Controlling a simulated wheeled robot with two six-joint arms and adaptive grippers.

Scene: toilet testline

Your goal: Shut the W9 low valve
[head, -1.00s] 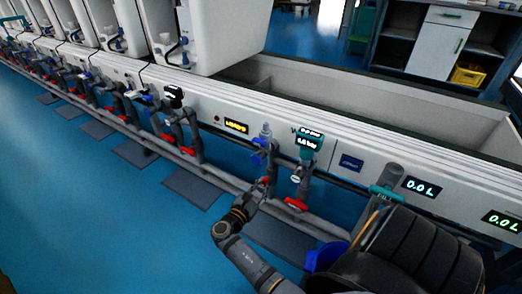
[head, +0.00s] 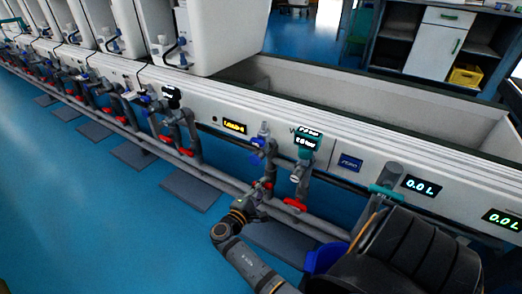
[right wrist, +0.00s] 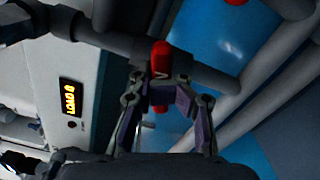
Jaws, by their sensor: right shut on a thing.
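A red valve handle (head: 268,185) sits low on the grey vertical pipe below a blue valve (head: 259,147). My right gripper (head: 260,190) is at this red handle, small in the head view. In the right wrist view, the two fingers of my right gripper (right wrist: 164,98) are shut around the red handle (right wrist: 160,60). The handle appears to lie crosswise to the grey pipe (right wrist: 212,76). The fingers hide part of it. A panel label starting with W shows, but its number is unreadable. My left gripper is out of view.
A long grey pipe (head: 325,226) runs along the floor side. The blue floor (head: 110,225) at left is clear.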

